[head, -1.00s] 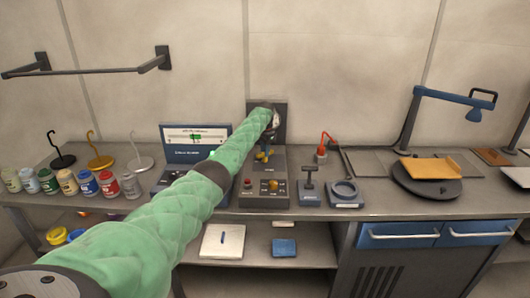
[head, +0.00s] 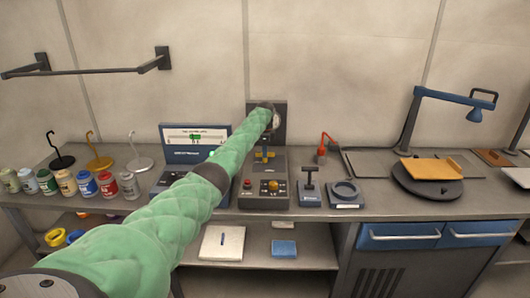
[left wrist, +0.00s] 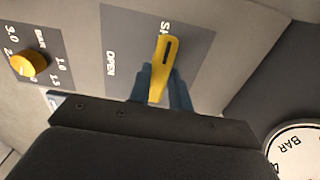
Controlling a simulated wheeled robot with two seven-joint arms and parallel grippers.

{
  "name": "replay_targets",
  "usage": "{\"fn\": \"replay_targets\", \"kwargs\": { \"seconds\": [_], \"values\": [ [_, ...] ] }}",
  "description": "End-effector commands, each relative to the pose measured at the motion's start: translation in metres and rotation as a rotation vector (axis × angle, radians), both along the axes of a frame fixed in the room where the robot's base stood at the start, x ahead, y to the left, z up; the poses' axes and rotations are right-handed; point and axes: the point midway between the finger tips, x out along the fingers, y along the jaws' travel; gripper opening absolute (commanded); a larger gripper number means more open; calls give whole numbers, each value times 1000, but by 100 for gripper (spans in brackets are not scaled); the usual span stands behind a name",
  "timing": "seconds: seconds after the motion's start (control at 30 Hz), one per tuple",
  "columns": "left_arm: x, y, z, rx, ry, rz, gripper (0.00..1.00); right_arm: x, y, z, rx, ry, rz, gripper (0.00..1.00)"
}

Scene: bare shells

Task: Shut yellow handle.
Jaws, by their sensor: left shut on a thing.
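The yellow handle (left wrist: 166,52) sits on a grey panel marked OPEN on one side and a partly covered label starting with "S" near the handle's tip. My left gripper (left wrist: 162,74) is shut on the handle, with a blue finger on each side. In the head view the yellow handle (head: 265,155) shows small on the grey device, just below the end of my green left arm. My arm hides part of the device and most of the gripper there. My right gripper is not in view.
A yellow knob (left wrist: 30,64) and a BAR gauge (left wrist: 298,150) flank the handle in the wrist view. On the bench, a blue case (head: 194,145) is left of the device; a clamp stand (head: 310,188) and a ring base (head: 345,192) are right.

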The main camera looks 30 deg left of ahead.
Motion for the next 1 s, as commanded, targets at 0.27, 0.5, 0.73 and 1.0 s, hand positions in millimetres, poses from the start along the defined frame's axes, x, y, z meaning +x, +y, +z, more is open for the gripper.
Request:
{"fn": "replay_targets", "kwargs": {
  "seconds": [0.27,0.5,0.73,1.0],
  "values": [
    [1,1,3,1,-5,-7,0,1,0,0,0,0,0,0],
    [1,1,3,2,-5,-7,36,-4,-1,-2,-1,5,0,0],
    [1,0,2,0,-2,-7,42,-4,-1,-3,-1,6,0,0],
    [1,1,12,1,-4,-7,42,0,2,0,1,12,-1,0]
  ]
}}
